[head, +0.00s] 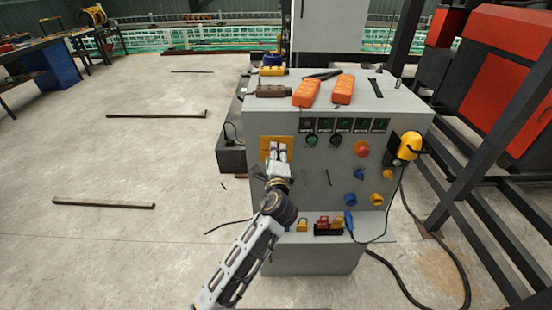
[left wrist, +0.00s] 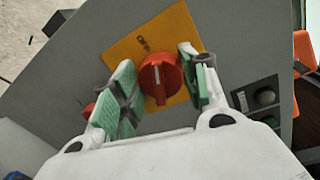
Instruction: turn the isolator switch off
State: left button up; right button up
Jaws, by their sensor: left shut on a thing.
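The isolator switch is a red rotary knob (left wrist: 160,78) with a pale line on its face. It sits on a yellow-orange plate (left wrist: 188,28) with small dark lettering, on the grey front of the control cabinet. In the head view the plate (head: 266,141) shows at the panel's upper left, and my gripper hides the knob. My left gripper (head: 277,151) reaches it from below. The knob's pale line points roughly along the fingers. My right gripper is not in view.
Right of the switch are a row of labelled buttons (head: 336,140), a red button (head: 362,148), blue sockets (head: 350,199) and a yellow lamp-like part (head: 409,146). Orange boxes (head: 306,92) lie on the cabinet top. A black cable (head: 457,270) hangs at right. Floor at left is mostly free.

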pick_arm(q)
jog(key=n+b, duration=0.1)
jog(key=n, duration=0.3)
jog(key=shift+f+n+h+b, duration=0.1)
jog(key=shift+n+h+b, duration=0.2)
dwell(0.4)
jog(key=o, duration=1)
jog(key=shift+o, duration=0.2)
jog(key=s, duration=0.7)
jog(key=shift+s+r, duration=0.25)
jog(key=shift+r, duration=0.05)
